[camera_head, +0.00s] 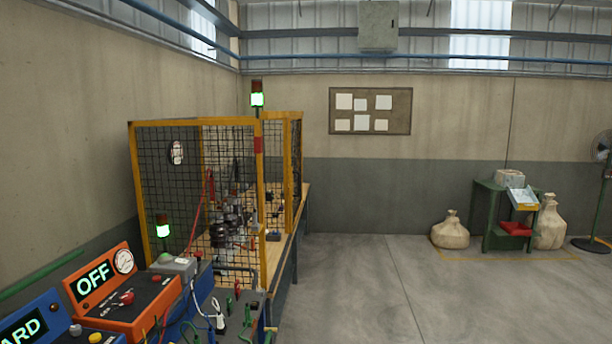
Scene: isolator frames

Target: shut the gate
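A yellow-framed cage with black mesh panels (180,190) stands on the bench at the left. A narrow yellow-framed mesh panel (296,165), perhaps the gate, shows at a steep angle at the cage's right side. Between it and the front corner post (260,200) there seems to be a gap, but I cannot tell for sure whether the gate is open. Dark equipment (228,222) behind the mesh is partly hidden. Neither of my grippers is in view.
An orange control box (125,300) reading OFF and a blue box (35,322) stand front left, with cables nearby. The floor (380,275) right of the bench is clear. Sacks (451,232) and a green stand (492,215) are far right.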

